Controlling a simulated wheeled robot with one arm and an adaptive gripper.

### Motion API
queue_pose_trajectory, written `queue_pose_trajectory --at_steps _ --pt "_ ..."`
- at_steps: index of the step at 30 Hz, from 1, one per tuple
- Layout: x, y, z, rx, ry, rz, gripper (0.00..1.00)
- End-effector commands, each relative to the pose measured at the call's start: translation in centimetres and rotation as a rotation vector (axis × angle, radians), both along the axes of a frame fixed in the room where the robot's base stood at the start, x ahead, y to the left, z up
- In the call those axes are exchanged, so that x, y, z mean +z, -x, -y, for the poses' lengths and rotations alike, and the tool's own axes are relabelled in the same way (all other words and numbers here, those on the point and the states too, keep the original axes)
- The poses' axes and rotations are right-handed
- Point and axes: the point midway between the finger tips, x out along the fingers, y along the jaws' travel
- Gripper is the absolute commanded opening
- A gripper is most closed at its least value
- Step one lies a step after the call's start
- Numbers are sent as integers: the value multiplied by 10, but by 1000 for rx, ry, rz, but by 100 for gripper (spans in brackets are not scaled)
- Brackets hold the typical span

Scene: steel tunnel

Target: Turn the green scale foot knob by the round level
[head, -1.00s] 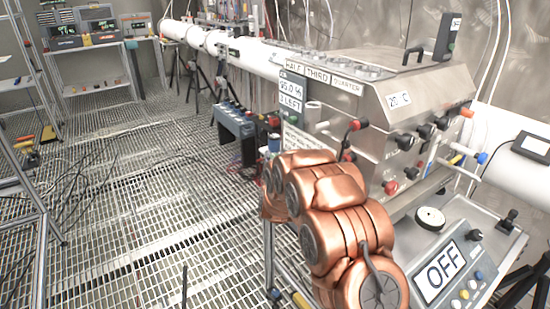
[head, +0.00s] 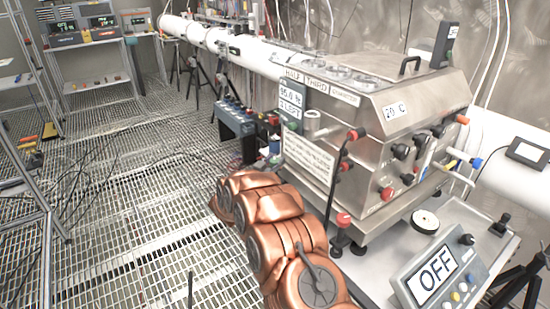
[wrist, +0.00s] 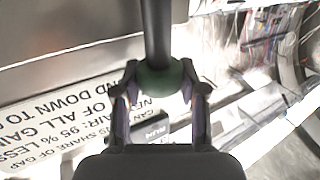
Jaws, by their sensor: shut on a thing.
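In the wrist view my gripper (wrist: 158,95) has its two fingers on either side of a round dark green knob (wrist: 160,78) and is shut on it. A dark rod (wrist: 156,30) runs up from the knob. In the head view my copper arm reaches away past the front of the steel box; my gripper and the green knob are hidden there. A white disc with a dark centre (head: 425,221) lies on the bench at right; I cannot tell whether it is the round level.
The steel box (head: 395,130) with several knobs stands beside my arm. A red knob (head: 344,219) is close to the arm's right. A printed sign (wrist: 75,120) lies close behind my fingers.

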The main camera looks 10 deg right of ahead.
Motion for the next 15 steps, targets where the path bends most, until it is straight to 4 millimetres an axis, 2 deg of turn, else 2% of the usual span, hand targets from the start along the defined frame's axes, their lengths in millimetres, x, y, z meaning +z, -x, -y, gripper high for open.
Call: queue_pose_trajectory --at_steps 15 --pt "0 0 -2 -163 2 1 7"
